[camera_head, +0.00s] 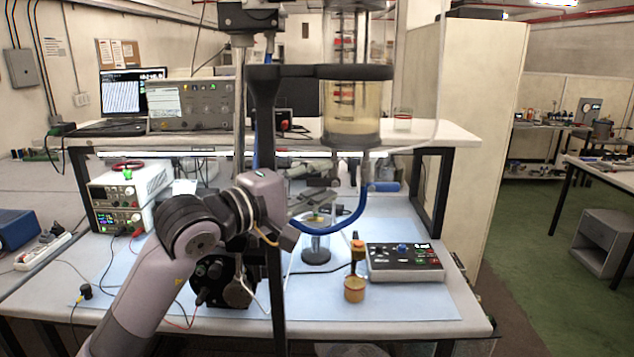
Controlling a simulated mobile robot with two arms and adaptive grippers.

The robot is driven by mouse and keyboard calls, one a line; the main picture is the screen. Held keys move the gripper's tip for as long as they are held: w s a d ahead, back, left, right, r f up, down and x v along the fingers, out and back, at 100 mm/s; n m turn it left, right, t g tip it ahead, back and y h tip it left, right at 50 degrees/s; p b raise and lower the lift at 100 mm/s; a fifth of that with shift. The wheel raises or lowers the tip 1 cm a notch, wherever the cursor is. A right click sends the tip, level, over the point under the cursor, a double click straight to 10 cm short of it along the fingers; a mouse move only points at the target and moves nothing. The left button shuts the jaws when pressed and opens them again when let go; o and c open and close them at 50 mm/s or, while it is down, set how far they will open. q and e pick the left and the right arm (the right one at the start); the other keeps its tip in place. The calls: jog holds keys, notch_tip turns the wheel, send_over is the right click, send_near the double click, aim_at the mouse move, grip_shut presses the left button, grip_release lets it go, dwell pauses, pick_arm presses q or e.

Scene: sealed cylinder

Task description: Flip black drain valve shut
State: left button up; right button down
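A clear glass cylinder (351,110) with pale yellow liquid stands upright at upper centre, held by a black clamp arm (335,72). A thin outlet (364,168) hangs under it, and a blue tube (352,222) curves down and left from there. I cannot clearly make out the black drain valve; a small blue-ended fitting (384,187) sits beside the outlet. My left gripper (318,198) points right, just left of the outlet and apart from the blue-ended fitting as far as I can see. Its fingers are small and overlap the tube, so their opening is unclear. My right gripper is out of view.
A black stand post (265,130) rises close to my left wrist. A control box (404,262) and a small amber jar (354,289) are on the blue bench mat (400,303). A power supply (127,197) stands at left. A raised shelf (440,137) runs behind.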

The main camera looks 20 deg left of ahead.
pick_arm(q)
jog(key=shift+a, duration=0.1)
jog(key=v, duration=1.2)
